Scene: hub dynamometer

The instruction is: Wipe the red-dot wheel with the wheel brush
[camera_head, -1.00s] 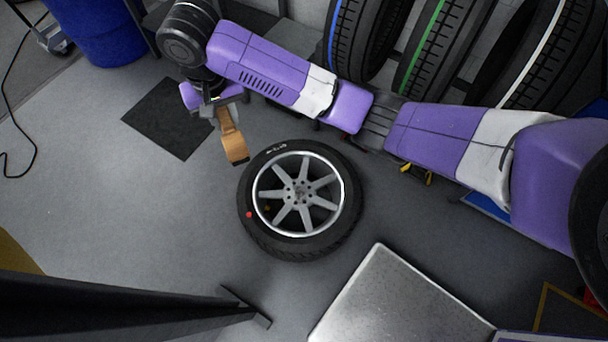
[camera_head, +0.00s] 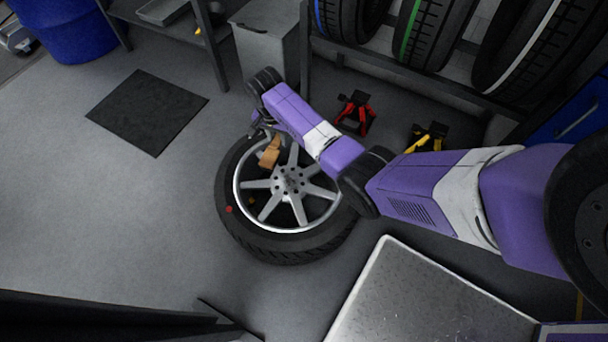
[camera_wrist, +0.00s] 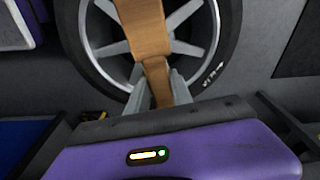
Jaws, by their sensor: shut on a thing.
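The wheel with the red dot (camera_head: 290,243) lies flat on the floor in the head view, its silver spokes facing up and the red dot on the left of its tyre. My gripper (camera_head: 263,132) is above the upper left part of the wheel. It is shut on the wheel brush (camera_head: 270,153), whose wooden body shows over the rim and spokes. In the wrist view the fingers of my gripper (camera_wrist: 161,92) clasp the brush (camera_wrist: 142,28), with the wheel (camera_wrist: 222,62) behind it. The bristles are hidden, so I cannot tell whether they touch the wheel.
A black mat (camera_head: 148,112) lies on the floor at left. Several upright tyres (camera_head: 438,32) stand in a rack at the back. Red (camera_head: 355,113) and yellow (camera_head: 428,137) jack stands sit below it. A metal plate (camera_head: 425,300) is at front right. The floor left of the wheel is clear.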

